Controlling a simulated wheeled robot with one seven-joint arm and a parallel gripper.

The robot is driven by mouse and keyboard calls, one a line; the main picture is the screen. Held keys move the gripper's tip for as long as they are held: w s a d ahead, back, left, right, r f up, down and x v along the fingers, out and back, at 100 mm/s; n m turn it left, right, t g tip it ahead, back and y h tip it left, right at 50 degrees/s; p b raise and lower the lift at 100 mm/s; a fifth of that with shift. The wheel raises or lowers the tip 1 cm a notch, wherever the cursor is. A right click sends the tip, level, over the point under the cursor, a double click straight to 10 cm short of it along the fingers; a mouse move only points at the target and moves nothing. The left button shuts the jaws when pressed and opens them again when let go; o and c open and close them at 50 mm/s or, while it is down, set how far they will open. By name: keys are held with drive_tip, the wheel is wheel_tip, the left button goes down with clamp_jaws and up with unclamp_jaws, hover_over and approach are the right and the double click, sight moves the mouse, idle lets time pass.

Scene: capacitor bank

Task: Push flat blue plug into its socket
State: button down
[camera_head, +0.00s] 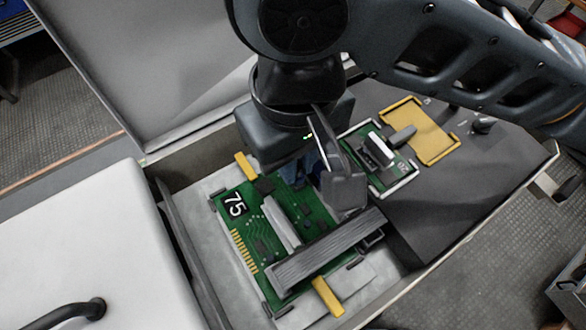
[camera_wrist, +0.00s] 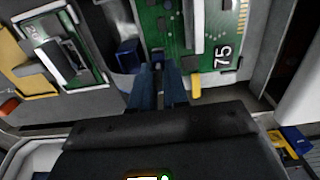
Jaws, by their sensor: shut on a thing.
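In the wrist view a separate blue block (camera_wrist: 127,53) stands just left of the fingertips, beside the board's edge. I cannot tell whether it is the socket. In the head view the fingertips are dark blue and partly covered by my wrist.
A long grey ribbed bar (camera_head: 325,248) and a white bar (camera_head: 281,222) cross the board. Yellow tabs (camera_head: 327,297) stick out at its edges. A smaller green board (camera_head: 380,165) and a yellow framed plate (camera_head: 420,130) lie to the right. The box's raised lid (camera_head: 150,70) stands behind.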

drive_tip(key=shift+f, duration=0.3)
drive_tip(key=c, duration=1.1)
unclamp_jaws()
drive_tip(key=shift+o, duration=0.2)
drive_tip(key=shift+r, duration=0.1)
drive_tip(key=shift+r, duration=3.85)
